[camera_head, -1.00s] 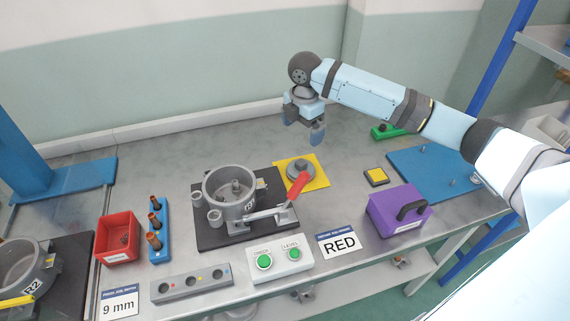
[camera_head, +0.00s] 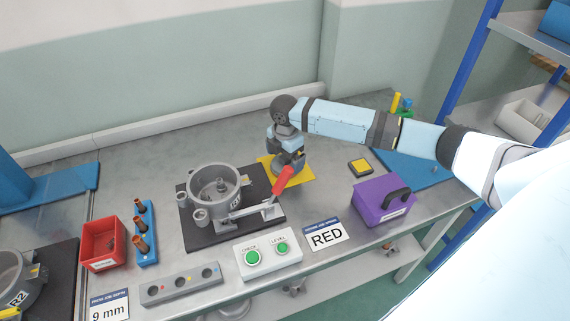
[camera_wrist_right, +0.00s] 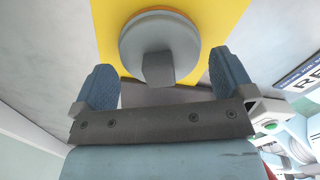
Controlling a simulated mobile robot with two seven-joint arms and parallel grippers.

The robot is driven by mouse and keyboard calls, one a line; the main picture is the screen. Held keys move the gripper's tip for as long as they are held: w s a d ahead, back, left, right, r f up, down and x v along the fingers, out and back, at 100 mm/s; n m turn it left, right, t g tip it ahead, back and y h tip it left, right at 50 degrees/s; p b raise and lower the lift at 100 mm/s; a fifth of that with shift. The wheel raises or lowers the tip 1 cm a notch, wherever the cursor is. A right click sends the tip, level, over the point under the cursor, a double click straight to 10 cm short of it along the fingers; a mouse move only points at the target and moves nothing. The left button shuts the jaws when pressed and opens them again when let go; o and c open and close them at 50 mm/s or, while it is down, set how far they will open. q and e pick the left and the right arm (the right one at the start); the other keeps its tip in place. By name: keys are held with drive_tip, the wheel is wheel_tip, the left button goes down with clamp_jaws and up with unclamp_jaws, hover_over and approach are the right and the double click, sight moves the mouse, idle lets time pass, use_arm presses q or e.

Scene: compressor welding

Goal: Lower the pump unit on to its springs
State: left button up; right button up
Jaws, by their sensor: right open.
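The pump unit, a grey round disc with a block-shaped knob on top, sits on a yellow mat (camera_head: 301,178). In the right wrist view the pump unit (camera_wrist_right: 150,36) lies just ahead of my right gripper (camera_wrist_right: 160,62). The fingers are open, one on each side of the knob and apart from it. In the head view my right gripper (camera_head: 288,157) is low over the pump unit and hides most of it. The open grey shell (camera_head: 226,204) stands on a black plate to the left. Springs inside it are too small to make out. My left gripper is out of view.
A red-handled clamp (camera_head: 283,181) rises between shell and mat, close to my right gripper. A purple box (camera_head: 383,203), a yellow-topped pad (camera_head: 360,167) and a button box (camera_head: 267,257) stand nearby. A red bin (camera_head: 103,246) and a blue peg holder (camera_head: 147,240) are at left.

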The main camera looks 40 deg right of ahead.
drive_tip(key=shift+f, duration=0.75)
drive_tip(key=c, duration=0.9)
drive_tip(key=shift+r, duration=0.1)
drive_tip(key=shift+r, duration=0.1)
